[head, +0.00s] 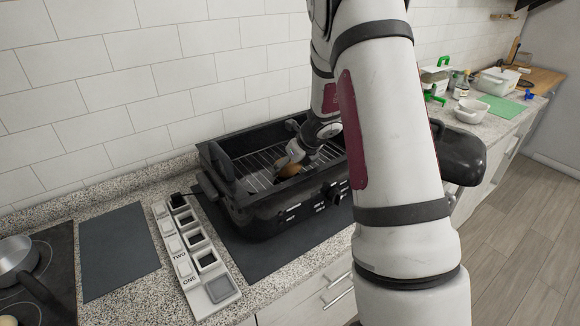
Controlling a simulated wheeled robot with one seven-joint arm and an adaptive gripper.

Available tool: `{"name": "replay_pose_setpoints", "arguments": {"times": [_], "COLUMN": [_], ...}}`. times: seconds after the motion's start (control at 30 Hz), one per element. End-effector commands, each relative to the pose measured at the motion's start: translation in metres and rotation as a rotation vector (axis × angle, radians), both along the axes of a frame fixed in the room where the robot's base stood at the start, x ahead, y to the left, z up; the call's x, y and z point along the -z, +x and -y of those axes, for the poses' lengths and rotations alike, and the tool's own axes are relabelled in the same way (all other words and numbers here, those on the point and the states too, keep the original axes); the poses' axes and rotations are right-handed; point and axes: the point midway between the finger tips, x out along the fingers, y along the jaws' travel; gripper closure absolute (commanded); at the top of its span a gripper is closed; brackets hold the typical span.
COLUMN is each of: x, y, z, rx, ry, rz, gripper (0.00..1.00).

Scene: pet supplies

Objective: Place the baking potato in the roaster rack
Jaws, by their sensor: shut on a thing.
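The black roaster (262,221) stands open on the counter, in the middle of the head view. Its wire rack (256,162) shows inside the walls. The brown baking potato (289,170) is inside the roaster, low over the rack near the front wall. My gripper (286,163) reaches down into the roaster and is shut on the potato. I cannot tell whether the potato touches the rack. The roaster's front wall and my gripper hide part of the potato, and my arm hides the roaster's right side.
The roaster stands on a dark mat (242,257). A pale tray with square compartments (192,262) lies to its left, beside another dark mat (115,250). A pot (17,262) sits on the hob at far left. A white bowl (471,111) stands on the far right counter.

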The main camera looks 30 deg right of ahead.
Motion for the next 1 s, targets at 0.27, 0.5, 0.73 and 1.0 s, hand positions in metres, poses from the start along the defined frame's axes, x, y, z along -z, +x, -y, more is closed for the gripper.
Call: {"name": "replay_pose_setpoints", "arguments": {"times": [0.27,0.5,0.73,1.0], "x": [0.0048,0.0074,0.0070,0.0029], "y": [0.0003,0.0004,0.0002,-0.0009], "z": [0.0004,0.0004,0.0004,0.0001], "rx": [0.001,0.001,0.001,-0.001], "ry": [-0.001,0.000,-0.001,-0.002], "rz": [0.002,0.001,0.001,0.001], "gripper": [0.50,0.07,0.00,0.00]}}
